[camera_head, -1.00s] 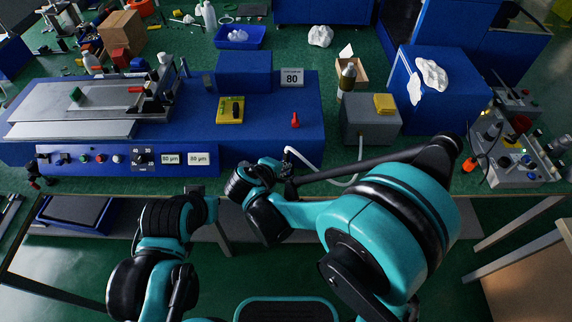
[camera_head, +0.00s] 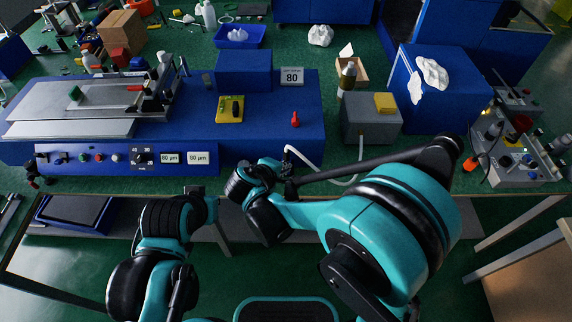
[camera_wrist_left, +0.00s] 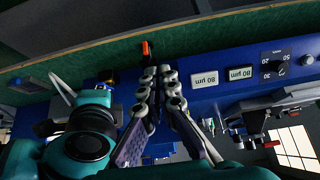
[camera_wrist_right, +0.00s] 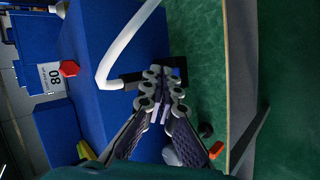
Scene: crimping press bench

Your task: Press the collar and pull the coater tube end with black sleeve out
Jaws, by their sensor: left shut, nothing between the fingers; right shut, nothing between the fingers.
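The coater (camera_head: 255,140) is a long blue machine on the bench. A white tube (camera_head: 318,173) loops from the grey box to the coater's right front; it also shows in the right wrist view (camera_wrist_right: 128,45). It ends at a black part (camera_wrist_right: 133,79) at the blue wall; I cannot tell sleeve from collar there. My right gripper (camera_head: 287,176) is shut and empty, its tips (camera_wrist_right: 166,76) close beside that part; contact is unclear. My left gripper (camera_head: 194,191) is near the coater's front; its shut, empty fingertips show in the left wrist view (camera_wrist_left: 169,76).
The grey box (camera_head: 371,127) with a yellow block (camera_head: 385,103) stands right of the coater. A red piece (camera_head: 295,119) and a yellow pad (camera_head: 230,109) are on the coater's top.

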